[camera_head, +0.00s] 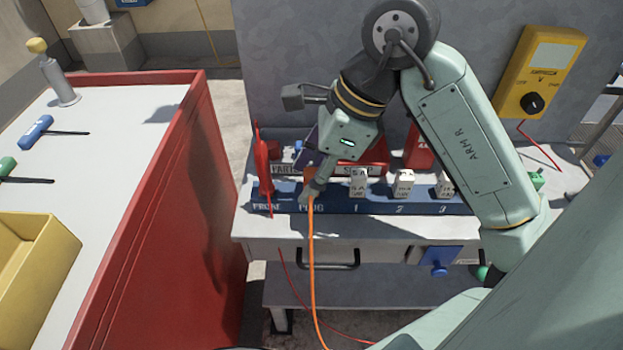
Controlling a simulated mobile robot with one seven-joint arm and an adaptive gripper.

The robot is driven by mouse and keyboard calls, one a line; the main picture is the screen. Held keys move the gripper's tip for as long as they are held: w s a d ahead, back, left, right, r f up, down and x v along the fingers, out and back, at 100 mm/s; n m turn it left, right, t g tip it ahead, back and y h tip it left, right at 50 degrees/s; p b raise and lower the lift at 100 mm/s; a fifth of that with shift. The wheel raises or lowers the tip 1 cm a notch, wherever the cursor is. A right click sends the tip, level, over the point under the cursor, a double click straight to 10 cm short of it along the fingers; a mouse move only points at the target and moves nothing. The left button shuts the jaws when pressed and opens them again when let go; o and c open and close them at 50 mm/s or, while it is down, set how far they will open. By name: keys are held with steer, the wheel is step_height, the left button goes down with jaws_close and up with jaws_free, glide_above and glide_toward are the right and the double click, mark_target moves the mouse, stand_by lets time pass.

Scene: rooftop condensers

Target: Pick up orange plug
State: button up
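The orange plug (309,173) shows as a small orange patch behind my gripper, at the slot marked PLUG on the blue rack (335,204). Its orange cable (313,255) hangs from there down over the front of the bench. My gripper (308,194) reaches down to the plug's place, with its fingertips close to the top of the cable. The fingers cover most of the plug, so I cannot tell whether they are closed on it.
A red probe (264,170) stands just left of the plug. White numbered blocks (403,184) stand in the rack to the right. A red-sided cart (190,150) with tools is at left. A yellow meter (541,70) hangs on the wall. Thin red wires run below the bench.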

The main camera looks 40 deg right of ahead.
jaws_close()
stand_by(0.3)
steer(key=shift+r, duration=0.1)
